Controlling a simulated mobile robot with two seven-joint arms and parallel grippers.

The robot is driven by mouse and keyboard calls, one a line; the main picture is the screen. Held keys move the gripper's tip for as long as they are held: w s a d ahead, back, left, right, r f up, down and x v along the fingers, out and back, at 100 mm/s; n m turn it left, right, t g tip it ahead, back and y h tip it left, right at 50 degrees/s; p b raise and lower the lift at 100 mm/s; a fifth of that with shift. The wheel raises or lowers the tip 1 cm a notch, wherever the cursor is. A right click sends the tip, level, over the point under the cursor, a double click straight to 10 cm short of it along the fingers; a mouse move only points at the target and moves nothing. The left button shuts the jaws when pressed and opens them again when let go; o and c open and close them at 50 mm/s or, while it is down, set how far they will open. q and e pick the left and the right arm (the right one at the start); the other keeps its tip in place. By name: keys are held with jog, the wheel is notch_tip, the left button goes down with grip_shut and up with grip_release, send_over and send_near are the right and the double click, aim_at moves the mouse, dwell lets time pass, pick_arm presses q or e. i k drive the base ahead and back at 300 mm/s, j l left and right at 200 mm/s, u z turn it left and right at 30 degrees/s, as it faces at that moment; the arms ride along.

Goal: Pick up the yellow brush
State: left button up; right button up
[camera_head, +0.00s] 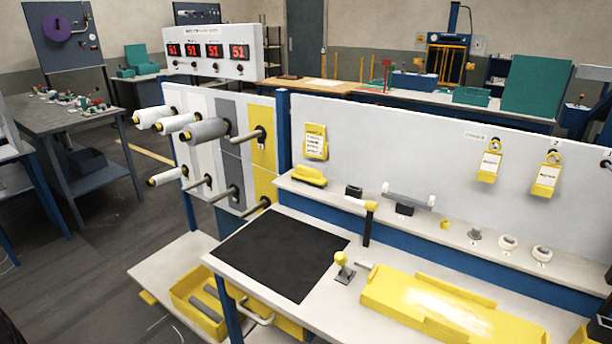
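A yellow block with rounded ends (310,175), which looks like the brush, lies on the narrow raised shelf (335,191) at the back of the workbench. It is near the shelf's left end, below a yellow tag hung on the white panel. Its bristles cannot be made out clearly. Nothing touches it from above. Neither of my grippers shows in the head view.
The bench holds a black mat (280,252), a small yellow-knobbed device (343,267), a black post with a yellow head (369,222) and a yellow tray (400,296). Spools (205,130) stick out at left. A yellow bin (200,302) stands below.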

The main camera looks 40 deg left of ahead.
aim_at(312, 178)
jog(key=j+z, duration=0.1)
jog(key=j, duration=0.45)
jog(key=k+j+z, duration=0.15)
jog(key=j, duration=0.45)
jog(key=j+z, duration=0.1)
jog(key=j, duration=0.45)
